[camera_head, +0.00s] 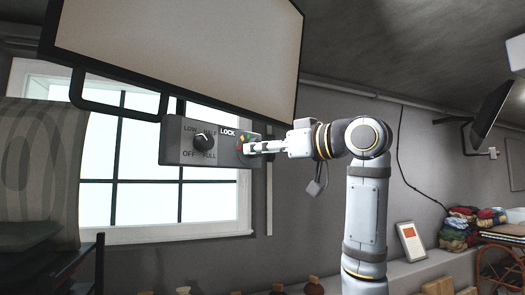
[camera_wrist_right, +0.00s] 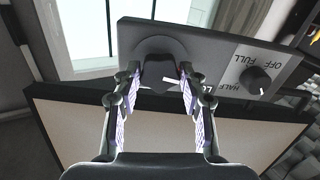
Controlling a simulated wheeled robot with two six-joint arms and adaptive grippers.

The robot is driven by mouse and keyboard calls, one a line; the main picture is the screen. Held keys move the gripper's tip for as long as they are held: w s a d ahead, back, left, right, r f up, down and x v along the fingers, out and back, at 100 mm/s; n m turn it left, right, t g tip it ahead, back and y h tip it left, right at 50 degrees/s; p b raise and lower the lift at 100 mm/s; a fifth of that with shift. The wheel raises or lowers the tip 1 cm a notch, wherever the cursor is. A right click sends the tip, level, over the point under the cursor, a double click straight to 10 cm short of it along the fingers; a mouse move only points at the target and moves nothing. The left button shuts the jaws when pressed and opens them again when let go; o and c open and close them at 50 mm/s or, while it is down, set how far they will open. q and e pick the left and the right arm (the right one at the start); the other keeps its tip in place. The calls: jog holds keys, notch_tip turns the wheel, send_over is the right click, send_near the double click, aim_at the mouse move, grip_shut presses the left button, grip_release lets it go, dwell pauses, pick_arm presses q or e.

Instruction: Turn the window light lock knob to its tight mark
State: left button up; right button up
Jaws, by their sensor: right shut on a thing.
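The window light (camera_head: 180,60) is a large tilted panel with a dark frame in front of the window. Its grey control plate (camera_head: 178,150) hangs below it. The lock knob (camera_wrist_right: 158,70) is dark with a white pointer line and sits under the word LOCK. My right gripper (camera_head: 247,148) is shut on the lock knob, with one finger on each side of it in the right wrist view (camera_wrist_right: 160,88). In the head view the fingers hide most of the knob. Green, yellow and red marks (camera_head: 246,136) show beside it, but I cannot tell which the pointer meets. My left gripper is not in view.
A dimmer knob (camera_head: 203,142) marked OFF, LOW, HALF and FULL sits left on the same plate. A dark bracket loop (camera_head: 118,108) stands left of the plate. Folded cloths (camera_head: 460,225) and a picture frame (camera_head: 410,242) stand at the right.

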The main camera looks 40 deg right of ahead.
jog(key=shift+a+m+b, duration=0.1)
jog(key=shift+m+b, duration=3.15)
jog(key=shift+m, duration=4.85)
jog(key=o, duration=1.2)
jog(key=shift+s, duration=0.15)
jog(key=shift+c, duration=0.2)
